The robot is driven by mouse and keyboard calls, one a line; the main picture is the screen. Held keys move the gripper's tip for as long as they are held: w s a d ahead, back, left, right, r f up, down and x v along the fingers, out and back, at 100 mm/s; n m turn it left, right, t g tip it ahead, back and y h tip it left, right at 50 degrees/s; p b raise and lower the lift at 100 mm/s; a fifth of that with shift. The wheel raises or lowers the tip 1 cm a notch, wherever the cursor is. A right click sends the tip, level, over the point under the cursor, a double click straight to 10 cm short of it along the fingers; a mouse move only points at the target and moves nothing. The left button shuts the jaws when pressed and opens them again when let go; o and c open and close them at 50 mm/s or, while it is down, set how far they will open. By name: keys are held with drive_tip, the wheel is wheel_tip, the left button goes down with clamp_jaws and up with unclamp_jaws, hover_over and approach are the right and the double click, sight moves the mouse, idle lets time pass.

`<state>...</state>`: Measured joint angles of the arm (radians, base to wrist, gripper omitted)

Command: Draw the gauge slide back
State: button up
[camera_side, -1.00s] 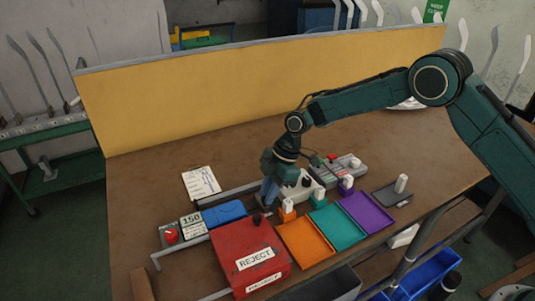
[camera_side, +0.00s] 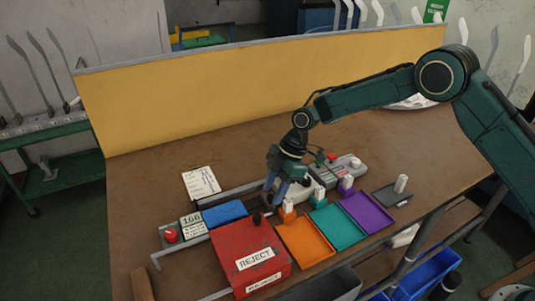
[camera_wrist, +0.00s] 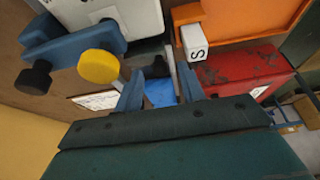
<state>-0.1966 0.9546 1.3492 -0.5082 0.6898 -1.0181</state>
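The gauge (camera_side: 191,221) stands at the left of the bench in the side view, with a display that seems to read 166 and a red button. A blue block (camera_side: 223,213) sits right of it, between two grey rails. My gripper (camera_side: 268,203) points down at the right end of the rails. In the wrist view, the two blue fingers of my gripper (camera_wrist: 160,88) are apart, with blue surface (camera_wrist: 161,93) between and beyond them. A yellow knob (camera_wrist: 99,66) on a stalk is left of the fingers. I cannot tell whether the fingers grip the slide.
The red REJECT box (camera_side: 251,252) stands close in front of the rails. Orange (camera_side: 304,243), teal (camera_side: 337,228) and purple (camera_side: 367,212) trays lie to the right. A paper sheet (camera_side: 201,181) lies behind the rails.

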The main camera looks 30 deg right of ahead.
drive_tip(key=v, duration=1.3)
drive_tip(key=shift+d+r, duration=0.15)
drive_tip(key=shift+r, duration=0.1)
drive_tip(key=s+d+r+m+t+h, duration=0.15)
drive_tip(key=s+d+r+m, duration=0.25)
drive_tip(key=s+r, duration=0.4)
drive_tip(key=s+d+r+m+t, duration=0.2)
drive_tip(key=s+d+r+m, duration=0.3)
drive_tip(key=s+r, duration=0.3)
drive_tip(key=s+d+f+m+t+h, duration=0.1)
drive_tip(key=s+d+m, duration=0.2)
drive_tip(key=s, duration=0.7)
drive_tip(key=s+d+f+m+t+h, duration=0.1)
drive_tip(key=s+d+m, duration=0.3)
drive_tip(key=s, duration=0.6)
drive_tip(key=shift+s+d+m+h, duration=0.2)
drive_tip(key=shift+s+m+h, duration=0.25)
drive_tip(key=shift+m, duration=0.55)
